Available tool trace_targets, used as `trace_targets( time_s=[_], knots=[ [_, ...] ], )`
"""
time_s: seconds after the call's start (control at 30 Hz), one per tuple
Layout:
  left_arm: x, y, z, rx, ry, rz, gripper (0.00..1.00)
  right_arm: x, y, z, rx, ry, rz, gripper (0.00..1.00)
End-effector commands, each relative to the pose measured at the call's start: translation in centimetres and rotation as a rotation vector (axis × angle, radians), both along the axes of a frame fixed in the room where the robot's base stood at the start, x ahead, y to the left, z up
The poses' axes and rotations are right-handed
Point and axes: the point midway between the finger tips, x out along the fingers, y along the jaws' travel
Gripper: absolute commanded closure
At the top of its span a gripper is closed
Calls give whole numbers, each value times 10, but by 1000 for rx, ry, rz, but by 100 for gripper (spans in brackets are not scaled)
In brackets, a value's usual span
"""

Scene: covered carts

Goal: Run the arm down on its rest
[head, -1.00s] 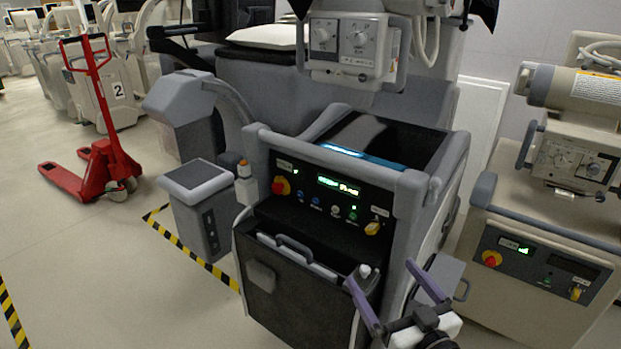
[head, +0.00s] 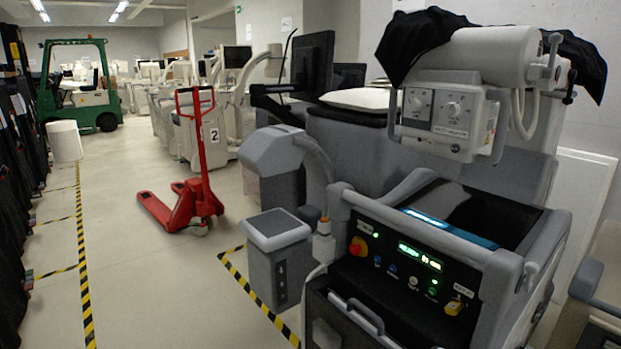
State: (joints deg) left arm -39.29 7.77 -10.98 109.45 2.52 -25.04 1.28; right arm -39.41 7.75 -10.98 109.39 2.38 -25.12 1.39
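The cart's X-ray arm head shows in the head view as a white tube housing (head: 500,50) with a control box (head: 446,114) below it, two dials on its face and a handle on each side. A black cover (head: 418,40) drapes over the housing's ends. The head hangs above the rear of the grey cart (head: 395,215); its support and any rest are hidden from this side. The cart's panel (head: 405,268) has a lit green display, a red knob and a yellow key switch. Neither of my grippers shows in this view.
A red pallet truck (head: 190,205) stands left of the cart on open floor, with a green forklift (head: 85,85) far behind. Yellow-black tape (head: 250,290) marks the floor. Another cart (head: 597,290) stands close at right.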

Motion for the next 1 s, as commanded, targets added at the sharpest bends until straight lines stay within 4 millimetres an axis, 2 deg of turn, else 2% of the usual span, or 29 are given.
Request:
trace_targets(
  time_s=[0.07,0.63,1.0],
  knots=[
    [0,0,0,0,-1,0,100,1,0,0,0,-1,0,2],
    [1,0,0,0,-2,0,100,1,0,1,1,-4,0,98],
    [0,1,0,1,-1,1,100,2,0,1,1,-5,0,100]
  ],
)
